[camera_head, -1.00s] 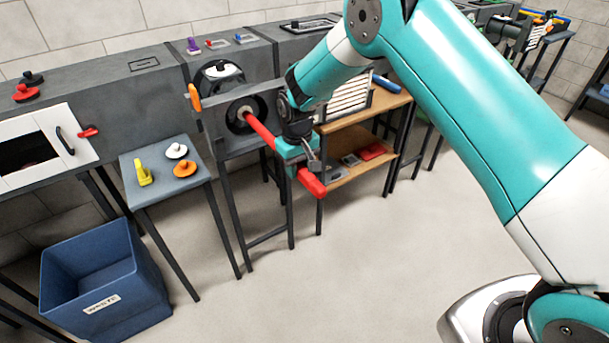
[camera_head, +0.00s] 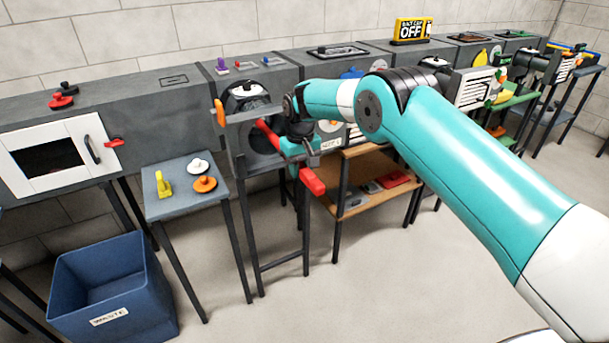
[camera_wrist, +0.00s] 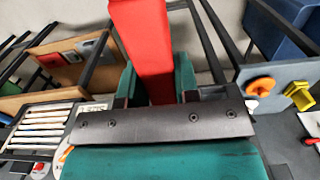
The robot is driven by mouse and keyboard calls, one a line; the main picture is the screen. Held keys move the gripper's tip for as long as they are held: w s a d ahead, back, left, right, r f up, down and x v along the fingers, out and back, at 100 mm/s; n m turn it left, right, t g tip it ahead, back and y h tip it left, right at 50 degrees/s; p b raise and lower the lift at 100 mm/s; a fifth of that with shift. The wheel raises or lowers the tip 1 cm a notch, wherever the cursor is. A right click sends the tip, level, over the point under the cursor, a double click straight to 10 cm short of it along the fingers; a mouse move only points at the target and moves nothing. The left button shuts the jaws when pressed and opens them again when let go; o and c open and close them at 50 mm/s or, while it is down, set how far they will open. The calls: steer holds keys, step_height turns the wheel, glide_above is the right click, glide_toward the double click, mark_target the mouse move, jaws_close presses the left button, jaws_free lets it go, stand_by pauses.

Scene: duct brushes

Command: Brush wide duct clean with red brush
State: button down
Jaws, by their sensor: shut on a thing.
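The red brush's handle (camera_head: 312,182) runs slantwise from the round dark opening of the wide duct (camera_head: 262,140) out towards the front. My gripper (camera_head: 299,150) is shut on this red handle in front of the opening. The wrist view shows the handle (camera_wrist: 145,45) between the two teal fingers (camera_wrist: 157,82). The brush head is not visible; the handle's far end goes into the dark opening. My arm and gripper cover part of the opening. The duct's inside is too dark to tell how clean it is.
A small grey table (camera_head: 185,200) left of the duct holds a yellow clip-like item (camera_head: 163,185), a white knobbed disc (camera_head: 197,165) and an orange one (camera_head: 205,184). A blue waste bin (camera_head: 112,290) stands front left. A wooden shelf (camera_head: 365,160) stands to the right. Front floor is clear.

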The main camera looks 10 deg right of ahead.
steer(key=shift+s+d+r+p, duration=0.15)
steer(key=shift+s+r+p, duration=0.05)
steer(key=shift+s+p, duration=0.2)
steer(key=s+d+p, duration=0.1)
steer(key=s+d, duration=0.2)
steer(key=s, duration=0.6)
steer(key=s+d+p, duration=0.2)
steer(key=s+d, duration=0.1)
steer(key=s, duration=0.7)
steer(key=s+d+p, duration=0.2)
steer(key=s+d, duration=0.1)
steer(key=s, duration=0.7)
steer(key=shift+s+d+f, duration=0.2)
steer(key=shift+s+d, duration=0.05)
steer(key=shift+d, duration=0.05)
stand_by(0.3)
